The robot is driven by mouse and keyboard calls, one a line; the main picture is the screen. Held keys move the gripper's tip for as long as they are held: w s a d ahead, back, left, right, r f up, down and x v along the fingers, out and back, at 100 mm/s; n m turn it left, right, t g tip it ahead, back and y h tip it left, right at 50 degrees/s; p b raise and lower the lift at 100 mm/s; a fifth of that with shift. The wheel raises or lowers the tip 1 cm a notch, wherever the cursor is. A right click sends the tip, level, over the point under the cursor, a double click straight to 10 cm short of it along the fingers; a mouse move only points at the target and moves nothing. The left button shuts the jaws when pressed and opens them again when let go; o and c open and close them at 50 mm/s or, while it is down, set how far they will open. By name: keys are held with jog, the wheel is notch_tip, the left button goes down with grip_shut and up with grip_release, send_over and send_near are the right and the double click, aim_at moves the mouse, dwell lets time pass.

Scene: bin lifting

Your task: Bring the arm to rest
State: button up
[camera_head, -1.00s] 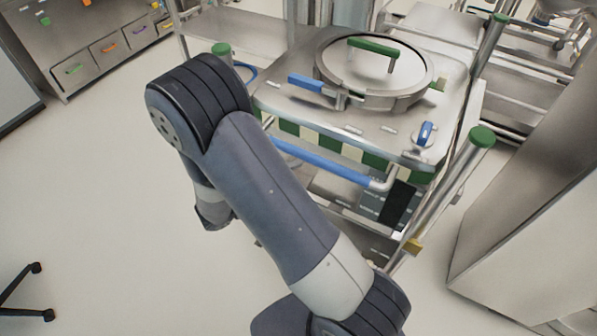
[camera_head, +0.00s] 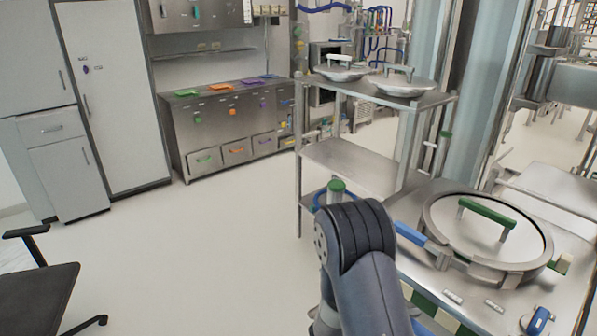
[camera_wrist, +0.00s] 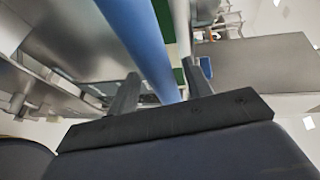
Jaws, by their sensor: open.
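My arm rises at the bottom centre of the head view, beside the steel unit with the round lid; my gripper is hidden there. In the wrist view, my gripper (camera_wrist: 161,68) is open, with its two dark fingers apart. A blue bar (camera_wrist: 150,45) runs between the fingers in that picture. I cannot tell how deep it lies between them or whether they touch it.
The round lid (camera_head: 480,228) has a green handle (camera_head: 487,212) and a blue lever (camera_head: 410,233). A steel shelf rack (camera_head: 350,165) stands behind my arm. Cabinets (camera_head: 225,130) line the back wall. A dark chair (camera_head: 38,298) is at lower left; the floor between is clear.

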jog(key=shift+x, duration=1.35)
